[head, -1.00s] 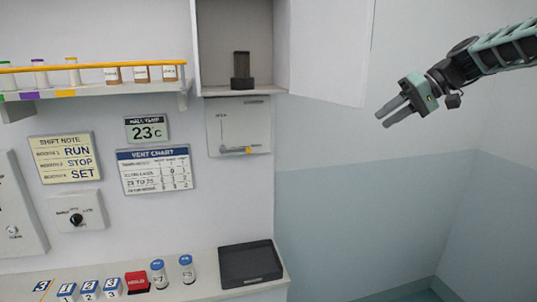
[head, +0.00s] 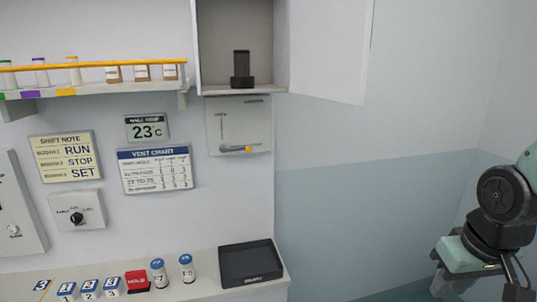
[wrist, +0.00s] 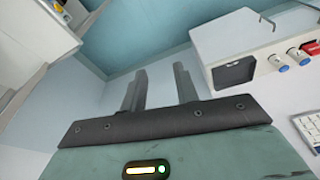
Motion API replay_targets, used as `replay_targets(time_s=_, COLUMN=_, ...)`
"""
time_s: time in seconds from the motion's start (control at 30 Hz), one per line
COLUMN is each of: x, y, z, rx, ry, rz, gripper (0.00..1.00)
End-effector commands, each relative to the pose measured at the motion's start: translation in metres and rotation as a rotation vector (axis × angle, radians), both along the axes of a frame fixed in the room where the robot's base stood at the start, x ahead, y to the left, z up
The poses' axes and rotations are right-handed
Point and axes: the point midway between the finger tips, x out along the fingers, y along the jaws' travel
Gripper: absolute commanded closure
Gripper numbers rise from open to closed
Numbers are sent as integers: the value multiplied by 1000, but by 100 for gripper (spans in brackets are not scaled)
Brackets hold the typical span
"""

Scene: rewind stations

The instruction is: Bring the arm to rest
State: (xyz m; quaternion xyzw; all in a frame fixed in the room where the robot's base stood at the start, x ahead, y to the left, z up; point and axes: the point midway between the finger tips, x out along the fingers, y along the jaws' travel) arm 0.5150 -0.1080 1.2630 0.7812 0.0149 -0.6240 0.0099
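My gripper (wrist: 160,75) shows in the wrist view with its two grey fingers apart and nothing between them. The fingers point into free space in front of a pale wall. In the head view my arm is folded at the lower right edge, with its teal and black links partly cut off by the frame. I cannot make out the fingertips there.
The counter holds a black tray (head: 250,264), blue-capped jars (head: 187,268) and a red block (head: 137,281). Above are an open cabinet (head: 210,45) and a shelf with bottles (head: 114,74). The right wall area is clear.

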Motion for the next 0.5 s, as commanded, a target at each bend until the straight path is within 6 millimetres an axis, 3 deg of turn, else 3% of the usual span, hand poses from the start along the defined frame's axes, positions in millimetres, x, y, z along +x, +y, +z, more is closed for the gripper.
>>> replay_targets(time_s=0.03, x=-2, y=15, z=-18, rx=3, ry=7, rz=44, gripper=70)
replay_targets(time_s=0.27, x=-29, y=76, z=-55, rx=10, ry=64, rz=231, gripper=70)
replay_targets(time_s=0.5, x=-86, y=143, z=-106, rx=-7, ry=143, rz=496, gripper=70)
